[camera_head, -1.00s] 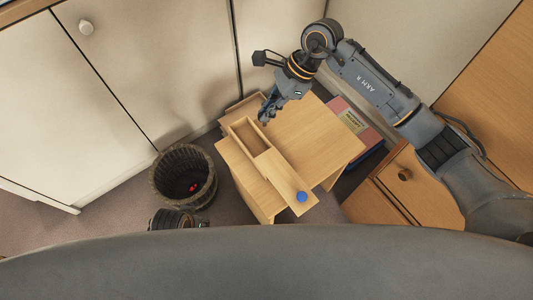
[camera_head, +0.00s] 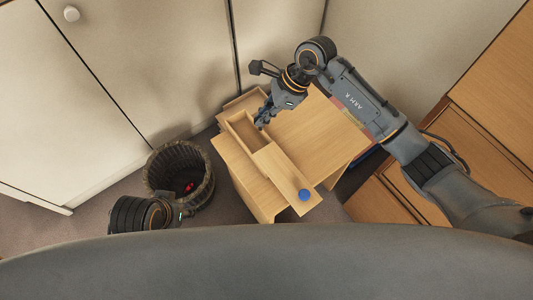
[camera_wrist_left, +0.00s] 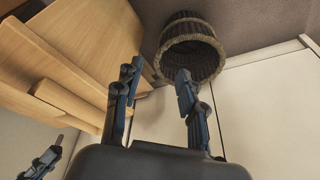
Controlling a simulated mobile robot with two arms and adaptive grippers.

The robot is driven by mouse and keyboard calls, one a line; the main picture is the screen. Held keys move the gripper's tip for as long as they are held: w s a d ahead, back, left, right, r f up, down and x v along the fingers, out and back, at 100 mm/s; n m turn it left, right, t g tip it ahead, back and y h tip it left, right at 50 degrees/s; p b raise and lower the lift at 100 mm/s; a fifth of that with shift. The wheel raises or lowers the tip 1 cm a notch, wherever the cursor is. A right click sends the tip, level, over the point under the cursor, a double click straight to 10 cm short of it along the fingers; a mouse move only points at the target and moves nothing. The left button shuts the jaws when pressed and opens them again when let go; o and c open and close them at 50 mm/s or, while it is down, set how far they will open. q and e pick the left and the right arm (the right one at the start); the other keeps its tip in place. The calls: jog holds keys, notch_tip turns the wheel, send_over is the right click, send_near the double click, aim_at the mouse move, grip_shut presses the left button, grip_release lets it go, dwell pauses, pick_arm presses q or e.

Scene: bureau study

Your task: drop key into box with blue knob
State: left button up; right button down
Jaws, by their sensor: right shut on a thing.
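The wooden box (camera_head: 270,170) with the blue knob (camera_head: 304,195) lies on a small wooden table. Its lid is slid toward the knob end, and an open compartment (camera_head: 242,133) shows at the far end. My right gripper (camera_head: 262,122) is over the edge of this open compartment, pointing down, shut on the key. The key is too small to make out in the head view; a thin brownish piece (camera_wrist_left: 60,139) shows at the right gripper's tips in the left wrist view. My left gripper (camera_wrist_left: 158,88) is open and empty, facing the basket and the table's side.
A dark wicker basket (camera_head: 205,190) with something small and red inside stands on the floor left of the table (camera_head: 310,137). White cabinet doors (camera_head: 90,110) stand behind and left. A wooden cabinet (camera_head: 440,180) is at right, near my right arm.

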pick_arm(q)
jog(key=shift+v, duration=0.95)
pick_arm(e)
jog(key=shift+f, duration=0.6)
jog(key=c, duration=1.4)
grip_release()
jog(key=shift+r, duration=0.1)
jog(key=v, duration=1.2)
